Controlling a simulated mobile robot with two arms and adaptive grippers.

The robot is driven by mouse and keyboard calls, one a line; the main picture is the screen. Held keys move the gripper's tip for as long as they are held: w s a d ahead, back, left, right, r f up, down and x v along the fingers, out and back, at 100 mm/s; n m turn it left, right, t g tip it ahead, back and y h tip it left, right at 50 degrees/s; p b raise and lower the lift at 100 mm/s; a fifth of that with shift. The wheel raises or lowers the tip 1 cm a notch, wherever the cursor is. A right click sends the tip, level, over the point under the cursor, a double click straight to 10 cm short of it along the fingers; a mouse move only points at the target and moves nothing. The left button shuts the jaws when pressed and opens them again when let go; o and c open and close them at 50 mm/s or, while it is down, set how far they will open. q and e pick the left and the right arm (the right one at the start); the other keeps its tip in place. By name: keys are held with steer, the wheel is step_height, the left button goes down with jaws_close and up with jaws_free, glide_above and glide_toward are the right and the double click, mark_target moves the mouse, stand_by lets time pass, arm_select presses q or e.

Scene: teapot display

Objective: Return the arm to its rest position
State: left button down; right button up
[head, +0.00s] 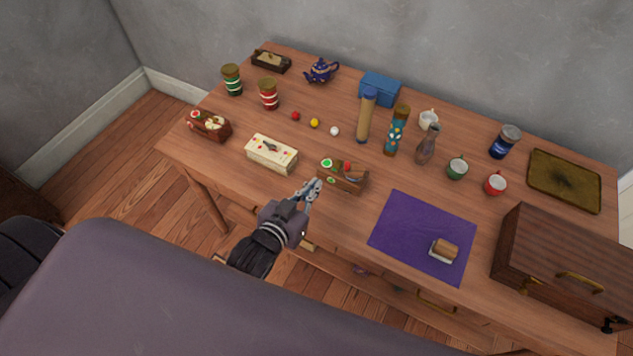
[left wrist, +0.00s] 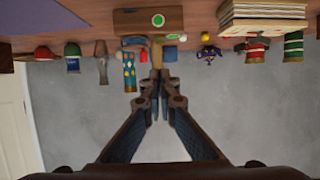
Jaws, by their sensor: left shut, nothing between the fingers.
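My left gripper (head: 312,188) is shut and empty in the head view. It is over the front edge of the wooden table (head: 340,222), just in front of a small wooden box with a green-and-white dot (head: 344,178). In the left wrist view the fingers (left wrist: 160,75) are together at the centre, and the picture is upside down. The small wooden box (left wrist: 150,20) shows beyond the fingertips there. I cannot tell whether the gripper touches it. My right gripper is not in view.
A purple mat (head: 405,230) with a small block on a white dish (head: 445,250) lies right of the gripper. A cream box (head: 271,153) stands to the left, a brown wooden case (head: 560,260) at the right. Jars, cups, a blue teapot (head: 321,70) and bottles crowd the back.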

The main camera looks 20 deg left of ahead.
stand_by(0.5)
arm_select(q)
steer(key=s+a+f+g+y, duration=0.15)
steer(key=s+g, duration=0.35)
steer(key=s, duration=0.5)
steer(key=s+a+g, duration=0.2)
steer(key=s+g, duration=0.3)
steer(key=s, duration=0.5)
step_height(320, 180, down, 27)
steer(key=s+g+b, duration=0.1)
steer(key=s+b, duration=0.1)
steer(key=s+a+f+m+g+b, duration=0.1)
steer(key=s+a+f, duration=0.2)
steer(key=s+f, duration=1.4)
steer(key=shift+a+f+g, duration=0.2)
steer(key=shift+f+g, duration=0.1)
steer(key=shift+f, duration=0.1)
